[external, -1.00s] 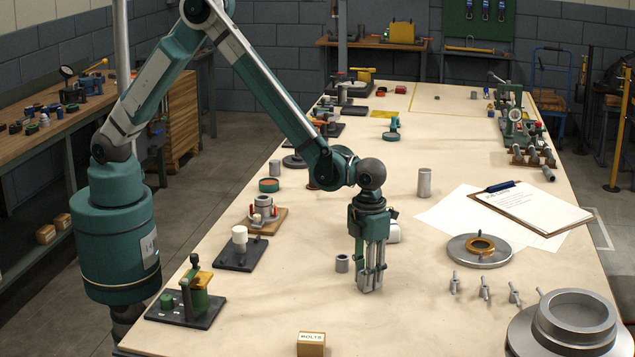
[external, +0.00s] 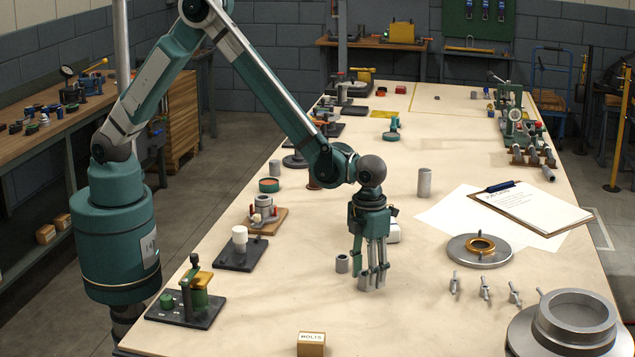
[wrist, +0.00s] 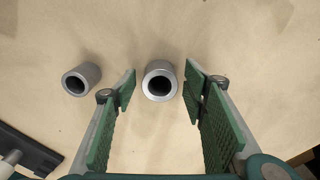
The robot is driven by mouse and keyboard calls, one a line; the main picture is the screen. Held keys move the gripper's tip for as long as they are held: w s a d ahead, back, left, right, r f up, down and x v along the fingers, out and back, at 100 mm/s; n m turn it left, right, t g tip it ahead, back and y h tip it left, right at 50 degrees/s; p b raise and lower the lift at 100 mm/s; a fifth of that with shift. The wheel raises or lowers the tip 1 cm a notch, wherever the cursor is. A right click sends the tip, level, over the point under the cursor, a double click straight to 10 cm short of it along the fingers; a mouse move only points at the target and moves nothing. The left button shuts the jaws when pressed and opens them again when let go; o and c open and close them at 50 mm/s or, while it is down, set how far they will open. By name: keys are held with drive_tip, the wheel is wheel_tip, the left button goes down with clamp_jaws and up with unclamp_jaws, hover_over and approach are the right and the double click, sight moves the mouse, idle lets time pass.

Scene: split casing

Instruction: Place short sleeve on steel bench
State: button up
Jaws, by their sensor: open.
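Two short grey hollow sleeves stand on the pale worktop. One sleeve (wrist: 159,80) is between my gripper's fingertips (wrist: 159,90), with a visible gap to each finger. It shows low between the fingers in the external view (external: 365,283). The other sleeve (wrist: 81,78) stands apart on the left; in the external view (external: 342,263) it is just left of the fingers. I cannot tell which is the named short sleeve. My gripper (external: 371,278) points down, open, holding nothing. The bench top (external: 440,325) looks beige rather than steel.
A taller grey cylinder (external: 424,183) stands behind to the right. A round plate with a brass ring (external: 480,245), small pegs (external: 485,288) and a large flanged casing (external: 575,325) are on the right. A bolts box (external: 311,344) is in front. Fixtures line the left edge.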

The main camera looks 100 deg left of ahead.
wheel_tip(320, 180, up, 11)
drive_tip(key=p, duration=0.1)
drive_tip(key=shift+r, duration=0.15)
idle(0.4)
idle(0.4)
drive_tip(key=s+a+r+n+t, duration=0.2)
drive_tip(key=s+a+r+n, duration=0.4)
drive_tip(key=s+r, duration=0.4)
drive_tip(key=s+a+r+n+t, duration=0.1)
drive_tip(key=s+a+r+n, duration=0.3)
drive_tip(key=s+r+n, duration=0.45)
drive_tip(key=s+a+r+n+t, duration=0.1)
drive_tip(key=s+n, duration=0.5)
drive_tip(key=s, duration=0.6)
drive_tip(key=s+a+r+n+t, duration=0.1)
drive_tip(key=s+a+n+t, duration=0.2)
drive_tip(key=s, duration=0.9)
drive_tip(key=a+n, duration=0.2)
drive_tip(key=n, duration=0.1)
drive_tip(key=shift+s, duration=0.35)
